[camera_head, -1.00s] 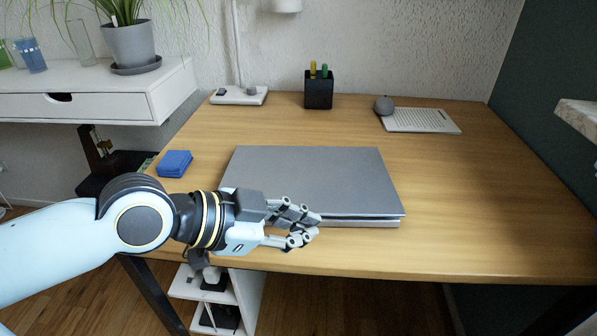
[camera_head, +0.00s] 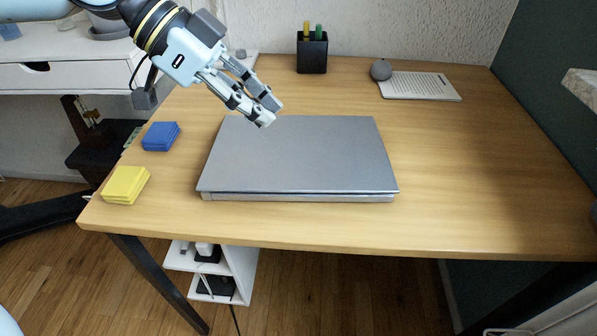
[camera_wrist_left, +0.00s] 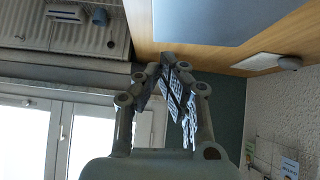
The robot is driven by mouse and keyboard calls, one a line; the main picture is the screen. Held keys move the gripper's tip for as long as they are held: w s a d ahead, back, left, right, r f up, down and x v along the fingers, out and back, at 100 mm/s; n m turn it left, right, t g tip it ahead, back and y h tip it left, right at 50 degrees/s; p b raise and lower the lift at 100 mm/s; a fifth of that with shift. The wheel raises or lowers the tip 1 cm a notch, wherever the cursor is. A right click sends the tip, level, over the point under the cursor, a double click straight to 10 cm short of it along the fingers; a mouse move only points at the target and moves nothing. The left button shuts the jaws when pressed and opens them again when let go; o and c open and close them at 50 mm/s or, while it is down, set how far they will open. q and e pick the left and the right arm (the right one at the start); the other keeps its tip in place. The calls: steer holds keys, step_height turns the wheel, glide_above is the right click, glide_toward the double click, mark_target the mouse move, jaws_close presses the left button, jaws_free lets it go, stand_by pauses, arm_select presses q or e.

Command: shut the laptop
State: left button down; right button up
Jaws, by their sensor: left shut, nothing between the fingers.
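The grey laptop (camera_head: 300,155) lies in the middle of the desk with its lid down, nearly flat on the base; a thin dark line shows along its front edge. Part of the lid also shows at the top of the left wrist view (camera_wrist_left: 200,20). My left gripper (camera_head: 268,113) is above the laptop's back left corner, shut and empty, apart from the lid as far as I can tell. It also shows in the left wrist view (camera_wrist_left: 175,65). My right gripper is not in view.
The wooden desk (camera_head: 480,190) is clear on the right. Blue pads (camera_head: 161,136) and yellow pads (camera_head: 126,185) lie at the left edge.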

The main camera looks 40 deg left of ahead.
arm_select(q)
steer(key=b, duration=0.4)
glide_above(307, 186)
steer(key=a, duration=0.2)
step_height(307, 186, down, 5)
steer(key=shift+w+d+f, duration=0.1)
steer(key=shift+d+f, duration=0.05)
steer(key=shift+f, duration=0.05)
step_height(307, 186, down, 3)
steer(key=shift+f+b, duration=0.1)
steer(key=shift+b, duration=0.5)
steer(key=shift+d+f, duration=0.1)
steer(key=shift+f, duration=0.25)
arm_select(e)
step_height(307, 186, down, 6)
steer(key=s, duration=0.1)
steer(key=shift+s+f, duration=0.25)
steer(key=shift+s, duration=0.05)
arm_select(q)
steer(key=shift+f, duration=0.1)
